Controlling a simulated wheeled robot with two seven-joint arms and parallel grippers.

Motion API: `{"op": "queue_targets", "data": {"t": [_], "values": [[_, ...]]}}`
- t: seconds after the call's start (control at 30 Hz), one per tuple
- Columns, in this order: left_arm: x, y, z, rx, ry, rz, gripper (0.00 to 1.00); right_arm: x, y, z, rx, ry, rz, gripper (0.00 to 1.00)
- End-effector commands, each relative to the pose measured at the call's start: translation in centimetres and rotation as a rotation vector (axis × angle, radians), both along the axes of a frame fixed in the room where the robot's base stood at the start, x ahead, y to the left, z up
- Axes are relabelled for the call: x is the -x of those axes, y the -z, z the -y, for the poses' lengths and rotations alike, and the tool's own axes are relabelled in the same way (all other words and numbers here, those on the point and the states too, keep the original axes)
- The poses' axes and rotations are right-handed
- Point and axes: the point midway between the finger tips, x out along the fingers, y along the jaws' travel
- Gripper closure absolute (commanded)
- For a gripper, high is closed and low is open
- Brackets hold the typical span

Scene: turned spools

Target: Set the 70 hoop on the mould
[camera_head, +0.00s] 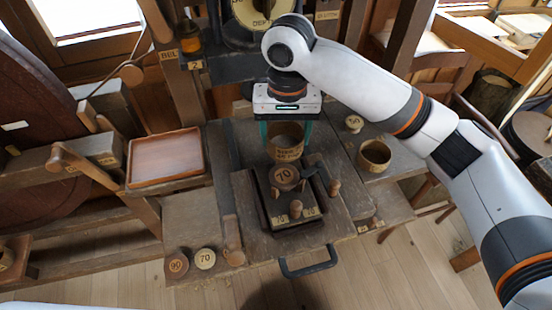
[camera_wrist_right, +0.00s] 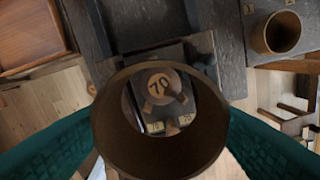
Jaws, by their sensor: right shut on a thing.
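My right gripper (camera_head: 285,135) points down with its teal fingers shut on a brown hoop (camera_head: 286,153). The hoop has a pale label, too small to read surely. In the right wrist view the hoop (camera_wrist_right: 160,168) is an open ring between the fingers. The mould (camera_head: 285,207) is a dark block on the bench with a round disc marked 70 (camera_head: 284,178) on top. The held hoop is above and behind that disc in the head view; through the ring I see the disc (camera_wrist_right: 158,87). My left gripper is not in view.
Another hoop (camera_head: 374,156) stands on the bench at right, near a small round piece (camera_head: 354,122). Round pieces marked 90 (camera_head: 177,263) and 70 (camera_head: 205,258) lie at front left. A wooden tray (camera_head: 166,158) is at left.

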Motion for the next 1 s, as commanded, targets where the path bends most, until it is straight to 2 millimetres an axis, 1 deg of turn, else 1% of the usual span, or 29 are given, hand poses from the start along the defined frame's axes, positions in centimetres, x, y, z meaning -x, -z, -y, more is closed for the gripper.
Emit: {"op": "queue_targets", "data": {"t": [0.03, 0.1, 0.23, 0.43, 0.6, 0.7, 1.0], "values": [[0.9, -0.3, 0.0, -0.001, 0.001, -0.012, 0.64, 0.1, 0.7, 0.0, 0.004, 0.001, -0.005, 0.55], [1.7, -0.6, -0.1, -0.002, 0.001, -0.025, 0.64, 0.1, 2.0, 0.0, 0.004, 0.001, -0.006, 0.55], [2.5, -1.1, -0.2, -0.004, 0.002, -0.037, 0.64, 0.1, 4.4, 0.1, 0.004, 0.002, -0.005, 0.55], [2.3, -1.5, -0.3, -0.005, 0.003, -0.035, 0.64, 0.1, 6.4, 0.0, 0.003, 0.001, -0.003, 0.55], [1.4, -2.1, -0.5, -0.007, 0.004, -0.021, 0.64, 0.1, 8.7, 0.1, 0.003, 0.002, -0.003, 0.55], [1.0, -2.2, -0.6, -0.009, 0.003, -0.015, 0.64, 0.1, 9.4, 0.0, 0.001, 0.000, -0.001, 0.55], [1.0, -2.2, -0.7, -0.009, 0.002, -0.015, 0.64, 0.1, 9.6, 0.0, 0.001, 0.000, -0.002, 0.55]]}}
